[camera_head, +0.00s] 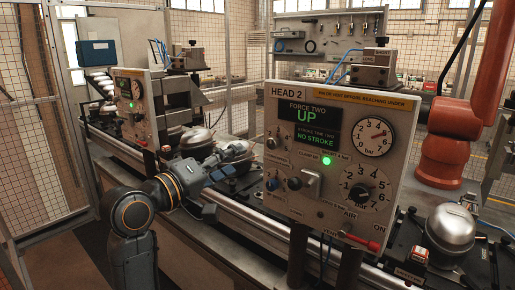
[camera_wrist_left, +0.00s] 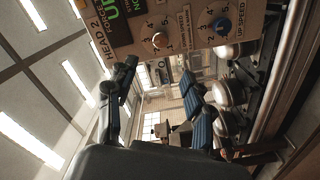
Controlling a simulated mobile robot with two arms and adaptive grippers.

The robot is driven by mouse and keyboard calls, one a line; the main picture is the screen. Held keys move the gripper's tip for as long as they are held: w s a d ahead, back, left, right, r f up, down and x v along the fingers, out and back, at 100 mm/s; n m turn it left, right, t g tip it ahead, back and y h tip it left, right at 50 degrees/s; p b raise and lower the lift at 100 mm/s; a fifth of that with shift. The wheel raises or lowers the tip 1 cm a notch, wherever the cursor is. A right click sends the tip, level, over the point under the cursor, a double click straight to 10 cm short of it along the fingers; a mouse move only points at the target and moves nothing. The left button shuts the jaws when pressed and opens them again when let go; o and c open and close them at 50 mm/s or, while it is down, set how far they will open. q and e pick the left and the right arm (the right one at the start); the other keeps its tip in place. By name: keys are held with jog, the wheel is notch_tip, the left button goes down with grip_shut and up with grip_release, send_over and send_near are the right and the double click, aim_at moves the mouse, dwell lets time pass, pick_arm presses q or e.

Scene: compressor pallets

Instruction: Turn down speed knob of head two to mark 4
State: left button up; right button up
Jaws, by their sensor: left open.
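The grey HEAD 2 panel (camera_head: 335,235) faces me in the head view, with FORCE TWO UP on its display. Its left side has an upper knob (camera_head: 271,142) and a lower blue knob (camera_head: 271,184). In the left wrist view the panel lies sideways across the top. There the upper knob (camera_wrist_left: 158,40) has a pale, reddish cap, and the blue knob (camera_wrist_left: 221,25) is beside lettering reading UP SPEED. My left gripper (camera_head: 247,163) is open and empty, left of the panel and apart from both knobs. My right gripper is out of view.
The panel also has a round gauge (camera_head: 372,135), a large numbered dial (camera_head: 361,193), a lit green lamp (camera_head: 326,161) and a red-handled lever (camera_head: 361,241). A silver dome (camera_head: 450,229) stands at right. Another control panel (camera_head: 133,105) stands farther left. An orange arm (camera_head: 446,150) rises behind.

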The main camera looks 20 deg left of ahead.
aim_at(270, 144)
pick_arm(q)
jog(key=p+x, duration=0.2)
jog(key=x, duration=1.2)
jog(key=shift+s+p, duration=0.1)
jog(key=shift+p, duration=0.3)
jog(key=shift+c, duration=0.2)
jog(key=shift+f, duration=0.1)
grip_shut()
